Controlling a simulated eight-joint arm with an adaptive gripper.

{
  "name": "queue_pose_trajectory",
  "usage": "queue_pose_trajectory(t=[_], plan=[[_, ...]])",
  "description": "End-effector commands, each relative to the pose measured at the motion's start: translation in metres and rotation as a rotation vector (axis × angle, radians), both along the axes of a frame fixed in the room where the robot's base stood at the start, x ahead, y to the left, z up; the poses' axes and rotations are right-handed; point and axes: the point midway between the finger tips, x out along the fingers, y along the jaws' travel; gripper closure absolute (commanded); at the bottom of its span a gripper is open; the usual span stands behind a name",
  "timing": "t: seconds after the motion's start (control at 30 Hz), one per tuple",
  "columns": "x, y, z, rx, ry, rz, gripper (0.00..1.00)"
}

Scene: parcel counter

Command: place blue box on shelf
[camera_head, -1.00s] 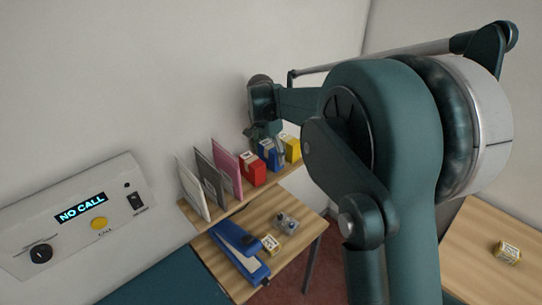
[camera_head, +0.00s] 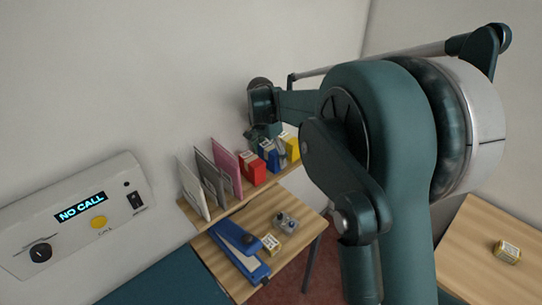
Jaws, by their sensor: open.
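The blue box (camera_head: 269,157) stands on the wooden shelf (camera_head: 233,208) against the wall, between a red box (camera_head: 252,169) on its left and a yellow box (camera_head: 291,148) on its right. My gripper (camera_head: 266,138) is open, right above and behind the blue box in the picture. Its fingers are small and dark here, and I cannot tell whether they touch the box. The arm reaches in from the right.
Grey and pink upright cards (camera_head: 228,166) stand on the shelf's left part. A wall panel (camera_head: 84,215) reads NO CALL.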

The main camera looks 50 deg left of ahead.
Motion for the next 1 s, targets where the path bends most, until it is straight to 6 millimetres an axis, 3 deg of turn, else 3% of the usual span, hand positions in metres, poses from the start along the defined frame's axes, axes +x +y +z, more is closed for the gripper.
queue_pose_trajectory(t=[0.37, 1.0], plan=[[-0.002, 0.0, 0.017, 0.0, 0.0, 0.0, 0.25], [-0.016, 0.0, 0.108, 0.0, 0.0, 0.001, 0.25]])
